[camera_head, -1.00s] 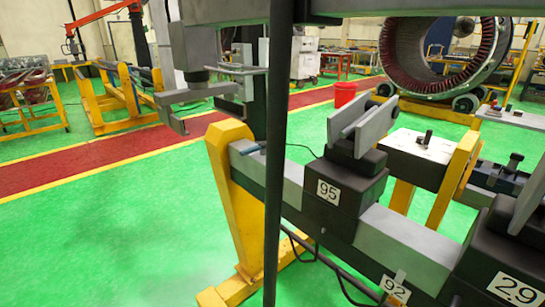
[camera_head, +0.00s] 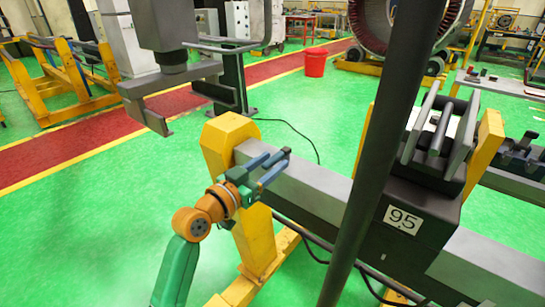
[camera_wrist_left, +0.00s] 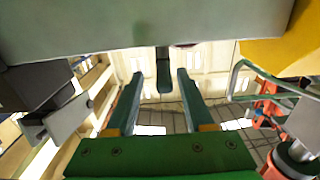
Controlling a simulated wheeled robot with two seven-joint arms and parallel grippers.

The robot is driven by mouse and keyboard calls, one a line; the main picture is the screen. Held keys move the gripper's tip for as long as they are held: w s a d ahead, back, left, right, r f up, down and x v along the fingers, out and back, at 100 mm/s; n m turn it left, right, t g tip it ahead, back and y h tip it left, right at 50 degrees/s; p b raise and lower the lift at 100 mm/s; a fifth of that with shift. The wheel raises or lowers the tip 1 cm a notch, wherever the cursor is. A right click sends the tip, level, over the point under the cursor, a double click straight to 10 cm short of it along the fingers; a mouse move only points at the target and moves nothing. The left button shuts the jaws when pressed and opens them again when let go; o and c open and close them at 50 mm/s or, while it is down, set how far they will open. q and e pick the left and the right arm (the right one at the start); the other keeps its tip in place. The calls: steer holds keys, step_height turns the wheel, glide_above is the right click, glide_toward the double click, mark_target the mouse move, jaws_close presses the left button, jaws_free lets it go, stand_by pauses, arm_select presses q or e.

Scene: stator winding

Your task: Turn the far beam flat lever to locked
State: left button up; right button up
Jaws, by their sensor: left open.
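The far beam (camera_head: 300,185) is a grey bar that runs from a yellow end post (camera_head: 230,140) toward the lower right. My left gripper (camera_head: 280,163) is beside the beam's near side, close to the post end, with its blue-grey fingers apart. In the left wrist view the gripper (camera_wrist_left: 156,85) is open. A short dark flat piece (camera_wrist_left: 163,70), which looks like the lever, hangs from the grey beam (camera_wrist_left: 150,25) in line with the gap between the fingers. Whether the fingers touch it I cannot tell. In the head view the gripper largely hides the lever.
A dark block labelled 95 (camera_head: 405,220) with a grey clamp (camera_head: 440,130) sits on the beam to the right. A dark upright pole (camera_head: 375,160) crosses the view. A grey machine head (camera_head: 165,60) hangs at upper left. Green floor (camera_head: 80,220) at left is clear.

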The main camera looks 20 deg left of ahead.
arm_select(q)
steer(key=shift+w, duration=0.4)
steer(key=shift+w+a+f, duration=0.1)
steer(key=shift+a+f, duration=0.05)
steer(key=shift+a, duration=0.05)
steer(key=shift+d, duration=0.1)
jaws_close()
stand_by(0.9)
